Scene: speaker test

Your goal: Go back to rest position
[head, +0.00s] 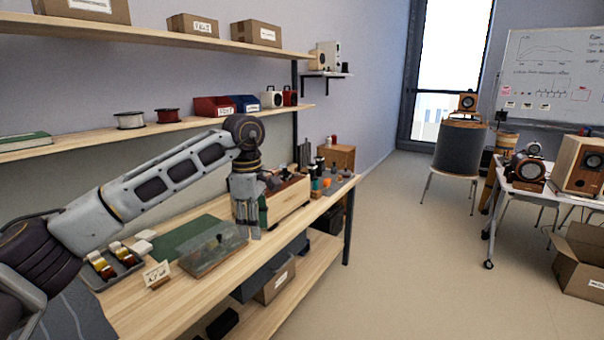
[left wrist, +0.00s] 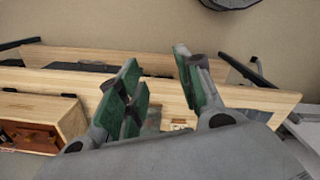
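My left gripper (head: 248,218) points down above the front part of the wooden workbench (head: 170,290) in the head view. In the left wrist view its green-padded fingers (left wrist: 160,90) stand apart with no object seen between them. Behind it is a wooden box (head: 290,202), which also shows at the lower left of the left wrist view (left wrist: 70,115). A clear-lidded case (head: 212,252) lies on the bench to the left of the gripper, apart from it in the picture. My right gripper is in neither view.
A green mat (head: 182,240), a tray of small bottles (head: 115,268) and a small sign card (head: 156,273) are on the bench. Shelves (head: 150,133) hang above it. Open floor (head: 400,260) lies to the right, with a white table (head: 520,183) and a cardboard box (head: 580,262) beyond.

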